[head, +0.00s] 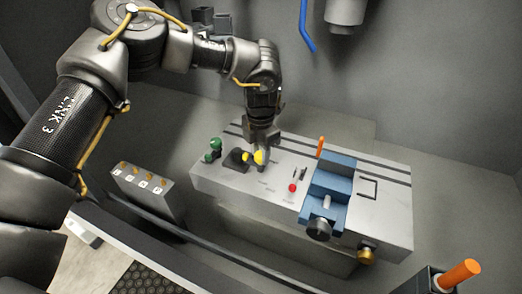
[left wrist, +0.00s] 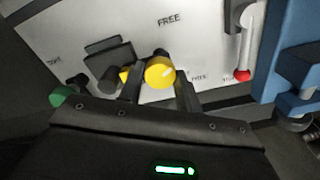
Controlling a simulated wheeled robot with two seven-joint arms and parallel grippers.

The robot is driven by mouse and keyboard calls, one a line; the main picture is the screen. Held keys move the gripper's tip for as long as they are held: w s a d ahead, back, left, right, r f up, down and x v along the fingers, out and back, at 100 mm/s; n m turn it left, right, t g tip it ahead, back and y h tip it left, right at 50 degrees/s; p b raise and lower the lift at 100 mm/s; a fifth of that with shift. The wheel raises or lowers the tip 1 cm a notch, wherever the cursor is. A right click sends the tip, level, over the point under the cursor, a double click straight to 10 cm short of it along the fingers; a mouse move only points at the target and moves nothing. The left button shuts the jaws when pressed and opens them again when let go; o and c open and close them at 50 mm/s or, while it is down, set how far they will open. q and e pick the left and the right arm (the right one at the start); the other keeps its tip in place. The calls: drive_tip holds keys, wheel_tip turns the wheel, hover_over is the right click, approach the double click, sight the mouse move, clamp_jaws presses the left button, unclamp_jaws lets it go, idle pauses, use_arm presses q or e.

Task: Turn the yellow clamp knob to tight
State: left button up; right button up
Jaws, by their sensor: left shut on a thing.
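The yellow clamp knob (head: 259,157) sits on the light grey bench block, beside a dark mount, in the head view. In the left wrist view the round yellow knob (left wrist: 160,72) lies between the two dark fingers. My left gripper (head: 263,145) comes down from above and is shut on this knob; its fingers also show in the left wrist view (left wrist: 158,88). A small yellow tip (left wrist: 125,74) shows left of the knob. The word FREE is printed above the knob in the wrist view. The other lettering is too small to read surely. My right gripper is not in view.
A green knob (head: 213,147) stands left of the yellow one. A red-tipped lever (head: 292,188) and a blue vise (head: 329,184) are to the right. An orange handle (head: 321,147) stands behind the vise. A grey box with several buttons (head: 146,190) is at the left.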

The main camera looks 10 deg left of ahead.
use_arm(q)
drive_tip(key=m, duration=0.4)
drive_tip(key=shift+r+m, duration=0.1)
drive_tip(key=shift+m, duration=0.2)
drive_tip(key=m, duration=0.3)
drive_tip(key=shift+m, duration=0.3)
drive_tip(key=m, duration=0.5)
drive_tip(key=shift+p, duration=0.35)
drive_tip(key=shift+m, duration=2)
drive_tip(key=o, duration=0.7)
drive_tip(key=shift+d, duration=0.1)
wheel_tip(320, 180, up, 11)
drive_tip(key=b, duration=0.2)
